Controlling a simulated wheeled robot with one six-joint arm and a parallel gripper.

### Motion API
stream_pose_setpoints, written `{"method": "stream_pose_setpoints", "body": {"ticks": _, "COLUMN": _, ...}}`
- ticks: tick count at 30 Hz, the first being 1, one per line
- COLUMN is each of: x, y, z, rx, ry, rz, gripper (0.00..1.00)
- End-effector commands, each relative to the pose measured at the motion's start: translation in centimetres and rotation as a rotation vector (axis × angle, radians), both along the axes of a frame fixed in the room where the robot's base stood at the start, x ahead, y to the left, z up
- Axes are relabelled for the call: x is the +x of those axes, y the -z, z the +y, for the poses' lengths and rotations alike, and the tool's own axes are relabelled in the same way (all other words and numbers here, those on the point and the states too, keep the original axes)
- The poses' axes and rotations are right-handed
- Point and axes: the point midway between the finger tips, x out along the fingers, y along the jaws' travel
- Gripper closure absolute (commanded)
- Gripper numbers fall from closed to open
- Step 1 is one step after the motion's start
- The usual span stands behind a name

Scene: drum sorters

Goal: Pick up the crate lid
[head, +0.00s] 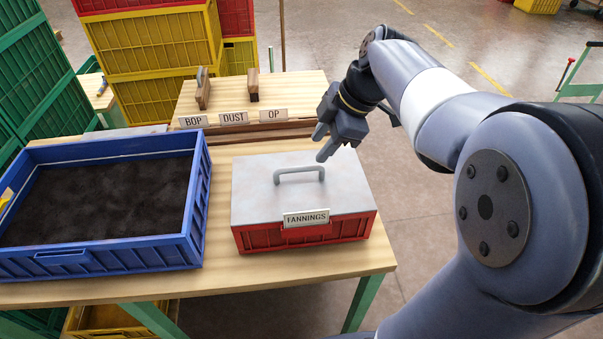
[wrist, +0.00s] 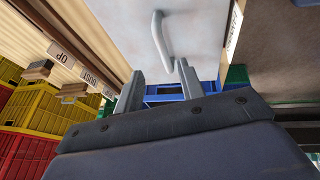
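The crate lid (head: 257,192) is a flat grey panel with a raised bar handle (head: 299,172). It lies on a red crate (head: 345,229) whose front carries a FANNINGS label (head: 306,218). My gripper (head: 321,146) is just above and behind the lid's far right part, apart from the handle. In the wrist view the fingers (wrist: 158,88) stand apart with nothing between them, and the lid (wrist: 110,22) and its handle (wrist: 161,36) show beyond the tips. The lid's far right edge is partly hidden by my gripper.
A blue crate (head: 201,200) of dark material stands left on the wooden table (head: 290,267). Labels BOP (head: 193,121), DUST (head: 233,118) and OP (head: 274,115) stand behind, near two wooden-handled tools. Stacked yellow crates (head: 155,43) rise at the back. Open floor lies right.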

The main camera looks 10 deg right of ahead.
Motion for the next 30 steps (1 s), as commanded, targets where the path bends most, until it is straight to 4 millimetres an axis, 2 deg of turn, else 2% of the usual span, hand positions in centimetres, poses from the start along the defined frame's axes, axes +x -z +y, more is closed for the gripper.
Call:
{"method": "stream_pose_setpoints", "body": {"ticks": 3, "x": 0.3, "y": 2.0, "z": 0.8, "rx": 0.001, "ry": -0.002, "rz": 0.006, "gripper": 0.63}}
{"method": "stream_pose_setpoints", "body": {"ticks": 11, "x": 0.6, "y": 4.0, "z": 1.7, "rx": -0.001, "ry": 0.001, "rz": 0.004, "gripper": 0.63}}
{"method": "stream_pose_setpoints", "body": {"ticks": 19, "x": 1.0, "y": 7.6, "z": 3.0, "rx": 0.000, "ry": 0.001, "rz": 0.006, "gripper": 0.63}}
{"method": "stream_pose_setpoints", "body": {"ticks": 22, "x": 1.2, "y": 8.2, "z": 3.3, "rx": -0.001, "ry": 0.002, "rz": 0.004, "gripper": 0.63}}
{"method": "stream_pose_setpoints", "body": {"ticks": 29, "x": 1.2, "y": 8.2, "z": 3.3, "rx": -0.002, "ry": 0.003, "rz": 0.002, "gripper": 0.63}}
{"method": "stream_pose_setpoints", "body": {"ticks": 30, "x": 1.2, "y": 8.2, "z": 3.3, "rx": -0.002, "ry": 0.003, "rz": 0.002, "gripper": 0.66}}
